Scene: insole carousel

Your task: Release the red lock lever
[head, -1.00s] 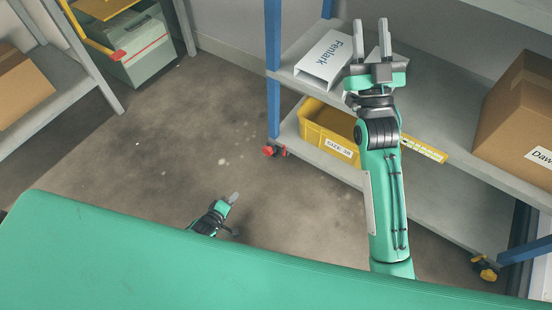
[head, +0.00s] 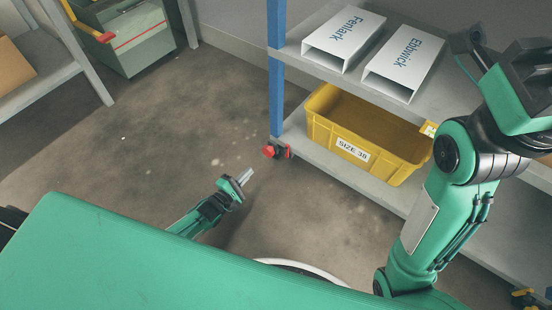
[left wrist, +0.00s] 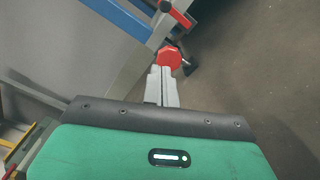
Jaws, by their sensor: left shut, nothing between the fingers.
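The red lock lever (head: 268,152) is on the caster at the foot of the rack's blue post in the head view. In the left wrist view a red, many-sided piece (left wrist: 169,57) lies just beyond my fingertips; I cannot tell if they touch it. My left gripper (head: 246,176) is low over the floor, to the left of and nearer than the caster. Its fingers (left wrist: 160,72) are together and empty in the left wrist view. My right arm reaches up at the right of the head view; its fingertips are not clearly visible.
The rack's upper shelf holds two white boxes, Fenlark (head: 345,38) and Ebbwick (head: 404,62). A yellow SIZE 38 bin (head: 355,155) stands on the lower shelf. Another rack (head: 50,75) and a grey-green bin (head: 140,45) are at the left. The floor (head: 130,150) between is clear.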

